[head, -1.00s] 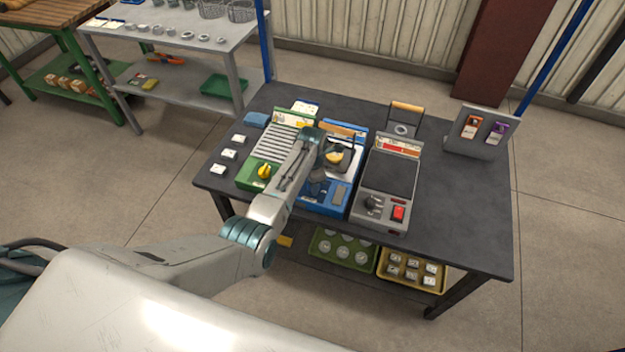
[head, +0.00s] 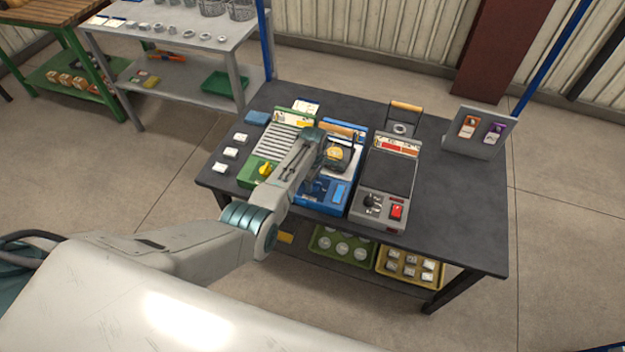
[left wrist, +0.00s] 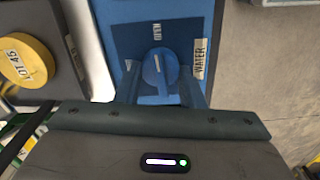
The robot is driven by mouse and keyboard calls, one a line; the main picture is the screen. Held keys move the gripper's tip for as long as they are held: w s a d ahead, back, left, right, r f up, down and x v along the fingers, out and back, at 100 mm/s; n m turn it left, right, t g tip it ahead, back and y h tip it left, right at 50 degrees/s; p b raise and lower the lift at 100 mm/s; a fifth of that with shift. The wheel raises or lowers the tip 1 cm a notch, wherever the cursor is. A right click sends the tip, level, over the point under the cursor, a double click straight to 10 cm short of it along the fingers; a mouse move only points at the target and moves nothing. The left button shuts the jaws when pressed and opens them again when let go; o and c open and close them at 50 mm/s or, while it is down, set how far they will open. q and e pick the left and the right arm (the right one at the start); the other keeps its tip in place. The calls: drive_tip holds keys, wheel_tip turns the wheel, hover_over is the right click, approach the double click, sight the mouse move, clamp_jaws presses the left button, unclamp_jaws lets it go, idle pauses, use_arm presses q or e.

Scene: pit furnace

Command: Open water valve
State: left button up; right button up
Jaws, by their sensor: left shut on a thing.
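The water valve is a round blue knob (left wrist: 159,70) with a white mark, on a blue panel (left wrist: 124,40) beside a WATER label (left wrist: 200,58) in the left wrist view. A smaller label sits above the knob; I cannot read it surely. My left gripper (left wrist: 160,92) has a finger on each side of the knob and is shut on it. My right gripper is not in view.
A green unit with a yellow handle (head: 265,169) stands left of the blue unit. A grey unit with a red switch (head: 397,212) stands right. A yellow round piece (head: 336,153) sits behind my gripper.

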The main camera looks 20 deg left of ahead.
use_arm(q)
drive_tip(key=shift+w+m, duration=0.1)
drive_tip(key=shift+m, duration=0.5)
drive_tip(key=o, duration=1)
drive_tip(key=shift+r, duration=0.15)
wheel_tip(320, 180, up, 11)
drive_tip(key=b, duration=0.1)
drive_tip(key=shift+f, duration=0.2)
